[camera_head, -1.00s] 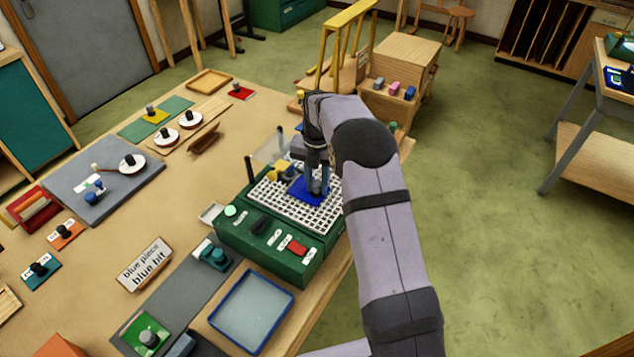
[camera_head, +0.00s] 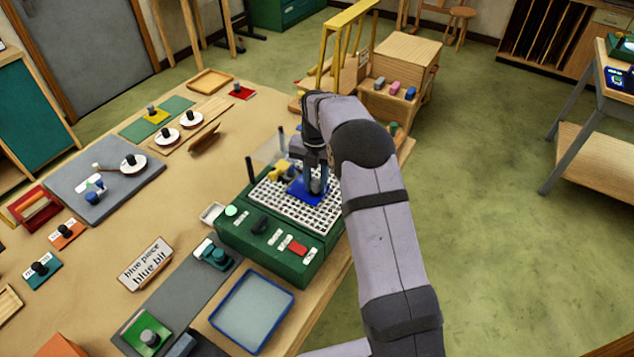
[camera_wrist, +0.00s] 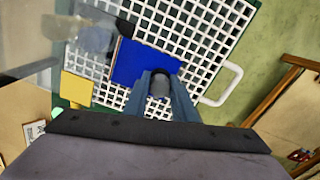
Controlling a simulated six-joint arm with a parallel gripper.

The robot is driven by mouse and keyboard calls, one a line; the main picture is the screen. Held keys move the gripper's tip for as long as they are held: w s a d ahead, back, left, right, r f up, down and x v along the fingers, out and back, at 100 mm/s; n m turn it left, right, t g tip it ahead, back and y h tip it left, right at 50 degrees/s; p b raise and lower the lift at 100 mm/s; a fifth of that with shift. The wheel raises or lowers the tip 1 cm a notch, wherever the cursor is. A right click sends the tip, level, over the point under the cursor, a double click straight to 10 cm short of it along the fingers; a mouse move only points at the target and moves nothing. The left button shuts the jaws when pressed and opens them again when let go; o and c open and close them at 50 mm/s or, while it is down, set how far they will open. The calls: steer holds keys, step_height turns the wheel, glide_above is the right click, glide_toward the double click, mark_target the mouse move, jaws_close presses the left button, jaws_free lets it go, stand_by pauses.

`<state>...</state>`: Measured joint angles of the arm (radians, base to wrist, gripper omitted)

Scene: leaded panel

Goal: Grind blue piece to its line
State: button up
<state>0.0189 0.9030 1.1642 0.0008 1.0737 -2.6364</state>
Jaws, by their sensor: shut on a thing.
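The blue piece (camera_head: 305,193) is a flat blue sheet with a dark round knob, lying on or just above the white grid of the green grinder (camera_head: 262,245). My gripper (camera_head: 316,182) is over it and shut on its knob. In the wrist view the blue piece (camera_wrist: 140,62) shows in front of my gripper (camera_wrist: 160,92), whose fingers close around the dark knob. The blue piece's left edge is close to the grinding head (camera_wrist: 92,32), which is blurred behind a clear shield. The line on the piece cannot be made out.
A yellow block (camera_wrist: 76,88) sits left of the blue piece. The grinder's front has a red switch (camera_head: 297,248). Knobbed pieces lie further left.

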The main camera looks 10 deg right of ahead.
steer(key=shift+w+a, duration=0.4)
steer(key=shift+w, duration=0.05)
stand_by(0.4)
steer(key=shift+w+d+r+p, duration=0.1)
steer(key=shift+p, duration=0.25)
steer(key=shift+w+d+p, duration=0.55)
steer(key=shift+w+d, duration=0.3)
steer(key=shift+w, duration=0.05)
steer(key=shift+w+d, duration=0.15)
steer(key=shift+w+d+p, duration=0.7)
steer(key=shift+w+d, duration=0.15)
steer(key=shift+s+a, duration=0.1)
stand_by(0.4)
steer(key=shift+s+a+b, duration=0.4)
steer(key=shift+s+a, duration=0.5)
steer(key=shift+a, duration=0.05)
steer(key=shift+a, duration=0.1)
